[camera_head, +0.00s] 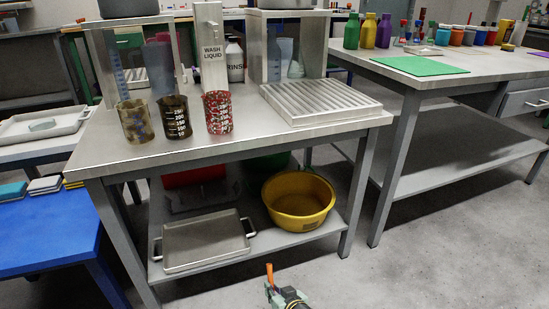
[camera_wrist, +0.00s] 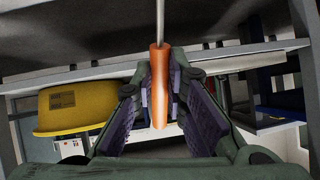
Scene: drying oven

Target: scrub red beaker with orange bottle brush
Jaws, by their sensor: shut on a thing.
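The red beaker (camera_head: 218,113) stands upright on the metal table, speckled red and white, the rightmost of three beakers in a row. My gripper (camera_head: 287,294) is low in front of the table, at the bottom of the head view, well apart from the beaker. In the wrist view my gripper (camera_wrist: 160,95) is shut on the orange handle of the bottle brush (camera_wrist: 160,70). A thin metal rod runs up from the handle out of the picture. The bristles are not visible. The orange handle also shows in the head view (camera_head: 269,272).
A brown beaker (camera_head: 134,121) and a dark beaker (camera_head: 174,117) stand left of the red one. A ribbed drying rack (camera_head: 320,100) lies to the right, a wash liquid dispenser (camera_head: 210,50) behind. The lower shelf holds a yellow basin (camera_head: 298,200) and a metal tray (camera_head: 203,243).

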